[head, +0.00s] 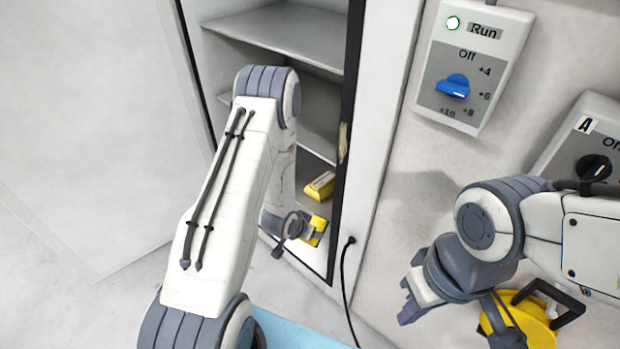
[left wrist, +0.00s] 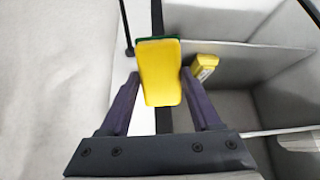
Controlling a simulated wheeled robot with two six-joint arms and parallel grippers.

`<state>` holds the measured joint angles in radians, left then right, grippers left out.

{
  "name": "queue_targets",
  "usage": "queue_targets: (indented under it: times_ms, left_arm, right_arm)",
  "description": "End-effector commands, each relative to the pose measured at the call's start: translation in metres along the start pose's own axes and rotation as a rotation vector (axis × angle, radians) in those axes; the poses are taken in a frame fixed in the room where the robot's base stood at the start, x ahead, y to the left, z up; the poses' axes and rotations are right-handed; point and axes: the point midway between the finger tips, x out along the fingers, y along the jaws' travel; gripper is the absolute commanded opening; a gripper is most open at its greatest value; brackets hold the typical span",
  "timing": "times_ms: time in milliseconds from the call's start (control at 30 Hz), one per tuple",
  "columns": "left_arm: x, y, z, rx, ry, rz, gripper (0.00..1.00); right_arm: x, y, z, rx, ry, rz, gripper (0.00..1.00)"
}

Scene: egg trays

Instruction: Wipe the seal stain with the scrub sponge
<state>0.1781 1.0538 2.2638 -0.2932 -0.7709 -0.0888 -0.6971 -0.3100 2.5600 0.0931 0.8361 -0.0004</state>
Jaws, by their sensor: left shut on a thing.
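The scrub sponge (head: 318,226) is yellow; a dark green layer shows at its far edge in the left wrist view (left wrist: 160,75). My left gripper (head: 308,232) is shut on it, a finger on each side, low by the open cabinet's front edge. A tan, smeared stain (head: 343,143) lies on the black seal (head: 352,60) along the cabinet's right edge, above the sponge in the head view. I cannot tell whether the sponge touches the seal. My right gripper (head: 416,300) is at the lower right, away from the cabinet; its jaw opening is unclear.
A yellow box (head: 320,186) lies on a low shelf just behind the sponge. Upper shelves (head: 285,35) look empty. A control panel with a blue knob (head: 453,86) hangs at right. A yellow round object (head: 530,322) is under my right arm. A black cable (head: 345,285) hangs nearby.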

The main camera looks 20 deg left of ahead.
Motion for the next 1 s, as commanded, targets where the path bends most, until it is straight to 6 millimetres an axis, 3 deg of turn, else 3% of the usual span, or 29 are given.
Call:
queue_targets:
  times_ms: [167, 333, 533, 700, 1000]
  left_arm:
    - [-0.016, -0.018, -0.049, 0.045, 0.388, 0.048, 0.20]
    - [-0.064, -0.031, -0.099, 0.072, 0.754, 0.105, 0.20]
    - [-0.114, -0.038, -0.125, 0.080, 0.942, 0.144, 0.20]
    - [-0.121, -0.039, -0.132, 0.081, 0.969, 0.152, 0.20]
    - [-0.105, -0.033, -0.157, 0.082, 0.968, 0.153, 0.20]
  right_arm:
    - [0.017, 0.001, 0.001, 0.000, 0.000, 0.000, 0.00]
    - [0.030, 0.002, 0.002, 0.000, 0.000, 0.000, 0.00]
    - [0.037, 0.003, 0.002, 0.000, 0.000, 0.000, 0.00]
    - [0.036, 0.003, 0.002, 0.000, 0.000, 0.000, 0.00]
    - [0.031, 0.002, 0.002, 0.000, 0.000, 0.000, 0.00]
